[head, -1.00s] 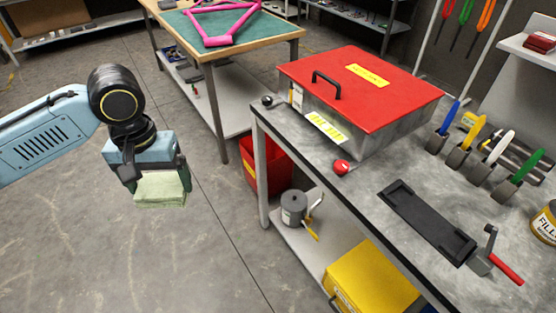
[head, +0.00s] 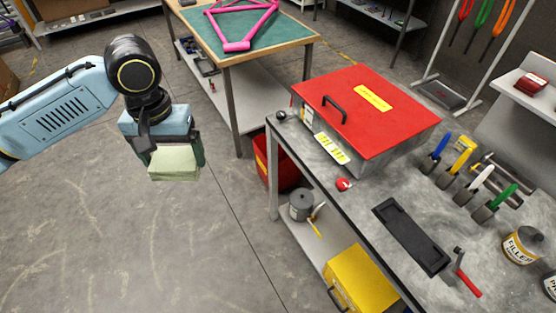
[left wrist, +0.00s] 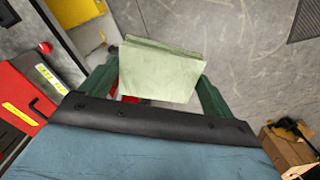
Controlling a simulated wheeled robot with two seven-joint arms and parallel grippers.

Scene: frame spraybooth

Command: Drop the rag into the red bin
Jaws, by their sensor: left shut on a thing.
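The rag (head: 174,163) is a pale green folded cloth. My left gripper (head: 168,150) is shut on it and holds it in the air above the open floor, left of the workbench in the head view. The rag (left wrist: 161,71) also shows between the fingers in the left wrist view. The red bin (head: 283,168) stands on the floor beside the bench's far left leg, right of the rag in the head view. The bench partly hides it, and its opening is only partly seen. My right gripper is not in view.
The grey workbench (head: 366,199) carries a red-lidded metal box (head: 366,106), a black tray, tools and cans. Its lower shelf holds a grey canister and a yellow box (head: 360,279). A green-topped table (head: 225,50) with a pink frame stands behind. The floor at left is clear.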

